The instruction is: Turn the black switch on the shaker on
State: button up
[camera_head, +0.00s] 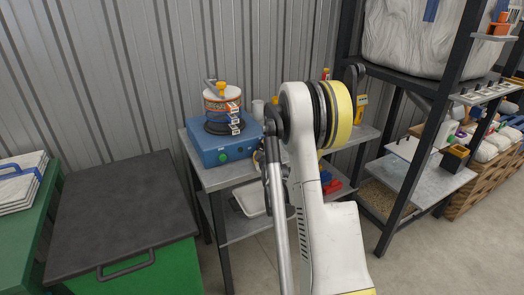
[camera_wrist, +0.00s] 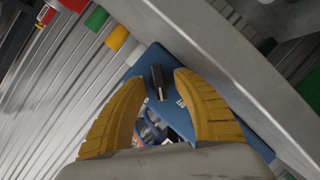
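The shaker is a blue box (camera_head: 222,148) on a grey metal table in the head view, with a round sieve stack (camera_head: 222,105) on top. Green round controls show on its front; I cannot make out the black switch there. In the wrist view, the blue casing (camera_wrist: 150,60) lies beyond my gripper (camera_wrist: 161,78). A small black switch-like part (camera_wrist: 157,82) shows between the two yellow fingers, against the blue. The fingers are apart, with a gap on either side of the black part. I cannot tell how far the tips are from it. My arm hides the gripper in the head view.
The metal table (camera_head: 237,175) has a lower shelf with a white tray (camera_head: 252,200). A green bin with a dark lid (camera_head: 122,215) stands to the left. A black rack (camera_head: 420,140) stands to the right. A corrugated wall is close behind.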

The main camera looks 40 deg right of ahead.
grip_shut()
jog(key=shift+r, duration=0.1)
jog(key=m+y+p, duration=0.1)
jog(key=m+y, duration=0.1)
jog(key=m, duration=0.1)
jog(key=shift+d+r+m, duration=0.1)
jog(key=shift+m, duration=0.2)
jog(key=m+y, duration=0.2)
jog(key=m, duration=0.1)
jog(key=shift+d+m+y, duration=0.1)
jog(key=shift+m+y, duration=0.2)
jog(key=shift+y, duration=0.1)
dwell(0.4)
